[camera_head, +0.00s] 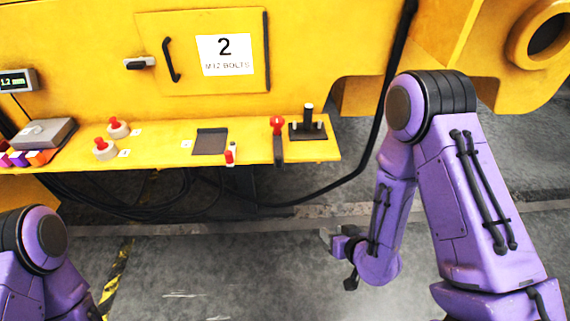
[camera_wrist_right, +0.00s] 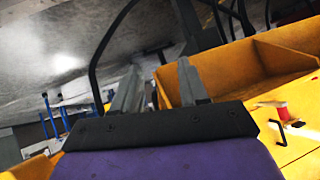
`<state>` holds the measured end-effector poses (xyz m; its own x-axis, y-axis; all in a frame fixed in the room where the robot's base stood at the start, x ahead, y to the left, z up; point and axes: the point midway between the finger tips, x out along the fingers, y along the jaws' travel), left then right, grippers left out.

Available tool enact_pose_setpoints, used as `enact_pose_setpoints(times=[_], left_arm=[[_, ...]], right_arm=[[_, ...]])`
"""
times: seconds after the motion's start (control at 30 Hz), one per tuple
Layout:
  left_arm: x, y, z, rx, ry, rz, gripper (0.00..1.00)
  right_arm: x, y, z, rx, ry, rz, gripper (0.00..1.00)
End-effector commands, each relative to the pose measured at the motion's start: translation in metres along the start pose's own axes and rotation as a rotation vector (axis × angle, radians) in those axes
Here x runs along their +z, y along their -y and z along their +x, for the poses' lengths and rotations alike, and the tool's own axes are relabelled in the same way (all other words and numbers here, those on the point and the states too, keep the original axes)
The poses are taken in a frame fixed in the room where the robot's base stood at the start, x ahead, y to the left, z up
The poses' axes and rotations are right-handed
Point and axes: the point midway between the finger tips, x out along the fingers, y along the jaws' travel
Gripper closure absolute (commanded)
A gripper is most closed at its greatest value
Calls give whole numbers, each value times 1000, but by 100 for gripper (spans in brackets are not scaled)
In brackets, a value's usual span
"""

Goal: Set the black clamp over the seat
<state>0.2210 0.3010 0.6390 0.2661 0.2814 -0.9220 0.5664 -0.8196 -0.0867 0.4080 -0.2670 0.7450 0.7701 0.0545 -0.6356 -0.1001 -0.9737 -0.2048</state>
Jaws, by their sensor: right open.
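On the yellow shelf in the head view, a dark upright piece with a red knob (camera_head: 278,148) stands at the front edge. Right of it, a black base with a black post and pale pins (camera_head: 308,129) sits near the shelf's end. A flat dark plate (camera_head: 210,142) lies further left. I cannot tell for certain which is the clamp or the seat. My right gripper (camera_head: 344,263) is low, in front of the shelf and over the floor. In the right wrist view its fingers (camera_wrist_right: 157,72) are apart with nothing between them. My left gripper is out of view.
The yellow shelf (camera_head: 165,159) also bears red-knobbed round pieces (camera_head: 105,149), a small red-and-white piece (camera_head: 230,155) and a grey box (camera_head: 42,133). A black cable (camera_head: 378,120) hangs at the shelf's right. A yellow panel with a handle (camera_head: 230,80) stands behind. The floor is open.

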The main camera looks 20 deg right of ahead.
Motion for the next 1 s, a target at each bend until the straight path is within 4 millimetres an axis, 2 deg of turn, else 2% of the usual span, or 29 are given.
enact_pose_setpoints(times=[0.03,0.1,0.13,0.2,0.3,0.43,0.8,1.0], left_arm=[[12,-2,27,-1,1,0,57],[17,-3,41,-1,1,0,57],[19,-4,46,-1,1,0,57],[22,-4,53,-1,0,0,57],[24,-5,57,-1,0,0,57],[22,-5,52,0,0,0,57],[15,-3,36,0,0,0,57],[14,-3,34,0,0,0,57]], right_arm=[[-32,14,18,-110,-134,-66,57],[-83,40,13,-258,-304,-175,57],[-101,49,8,-311,-369,-219,57],[-132,67,-7,-406,-492,-305,57],[-156,81,-25,-483,-594,-378,57],[-169,93,-25,-510,-622,-407,57],[-203,136,29,-509,-617,-405,57],[-208,144,41,-507,-615,-402,57]])
